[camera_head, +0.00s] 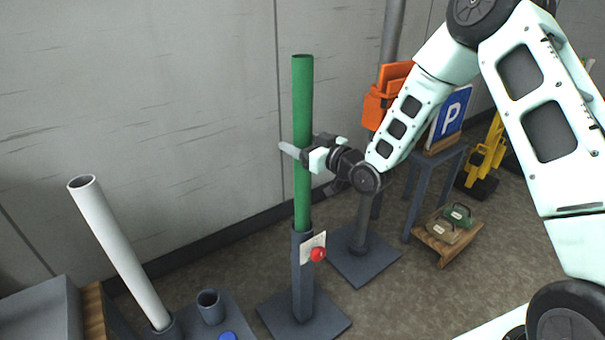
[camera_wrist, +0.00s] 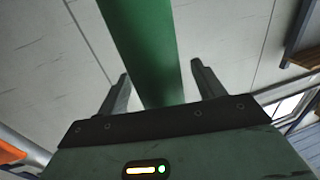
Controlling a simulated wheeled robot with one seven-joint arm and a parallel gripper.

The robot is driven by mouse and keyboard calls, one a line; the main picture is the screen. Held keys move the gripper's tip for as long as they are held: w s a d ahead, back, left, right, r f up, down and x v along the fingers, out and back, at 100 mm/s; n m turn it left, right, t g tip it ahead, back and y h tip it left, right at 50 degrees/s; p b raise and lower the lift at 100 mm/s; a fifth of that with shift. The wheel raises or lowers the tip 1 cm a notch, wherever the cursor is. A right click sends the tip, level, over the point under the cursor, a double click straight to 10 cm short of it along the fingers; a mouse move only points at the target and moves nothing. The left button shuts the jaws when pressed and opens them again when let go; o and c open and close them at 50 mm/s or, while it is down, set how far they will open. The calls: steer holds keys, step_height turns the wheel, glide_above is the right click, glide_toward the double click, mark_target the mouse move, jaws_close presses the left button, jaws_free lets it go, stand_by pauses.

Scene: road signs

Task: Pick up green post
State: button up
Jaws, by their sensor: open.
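The green post (camera_head: 303,95) stands upright in a dark grey socket stand (camera_head: 303,275) near the wall. In the wrist view the green post (camera_wrist: 150,50) runs between the two fingers. My gripper (camera_head: 295,152) is at about the middle of the post, reaching in from the right. Its fingers (camera_wrist: 160,90) are open, one on each side of the post, with a visible gap on both sides. Part of the post is hidden behind the gripper in the head view.
A white tag with a red knob (camera_head: 318,254) is on the stand's front. A white tube (camera_head: 118,250) leans at the left beside an empty grey socket (camera_head: 210,306). At the right are an orange box (camera_head: 374,108), a blue parking sign (camera_head: 451,115) on a stool, and a wooden pallet (camera_head: 445,240).

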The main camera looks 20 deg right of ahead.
mark_target(297, 67)
steer(key=shift+w+a, duration=0.3)
steer(key=shift+w, duration=0.3)
jaws_close()
steer(key=shift+r, duration=0.15)
step_height(297, 67, up, 18)
steer(key=shift+f+p, duration=0.1)
steer(key=shift+p, duration=0.85)
